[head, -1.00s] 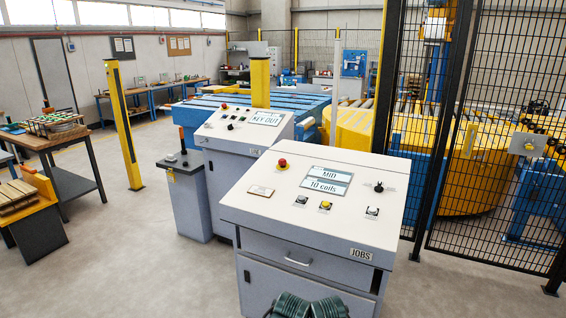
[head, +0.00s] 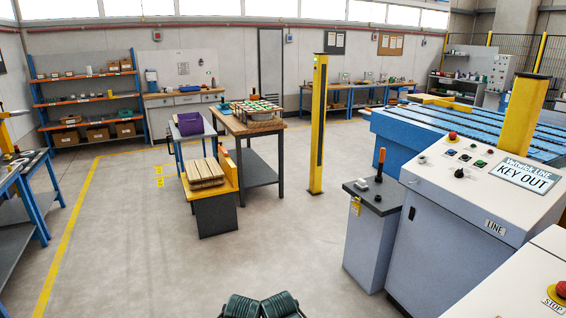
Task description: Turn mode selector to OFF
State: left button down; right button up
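The LINE console (head: 440,215) stands at the right, with a sloped white top. A black rotary knob (head: 459,173) sits near the front of that top; its setting is too small to read, and I cannot tell whether it is the mode selector. A display (head: 525,177) on the console reads KEY OUT. A red mushroom button (head: 452,135) and several small buttons sit behind the knob. Neither gripper can be made out in view, and nothing touches the console.
A grey pedestal (head: 370,240) with an orange-handled lever (head: 380,165) stands left of the console. A second console (head: 520,285) with a STOP button (head: 560,290) cuts into the lower right. A yellow post (head: 318,125) stands behind. The floor (head: 150,260) at left is open.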

aim_at(459, 173)
jog(key=i+u, duration=0.45)
jog(key=i, duration=0.8)
jog(key=i+z, duration=0.95)
jog(key=z, duration=0.15)
jog(key=i+l+z, duration=0.1)
jog(key=z, duration=0.35)
jog(key=i+z, duration=0.5)
jog(key=z, duration=0.35)
jog(key=i+l+z, duration=0.15)
jog(key=i+z, duration=0.25)
jog(key=i, duration=0.3)
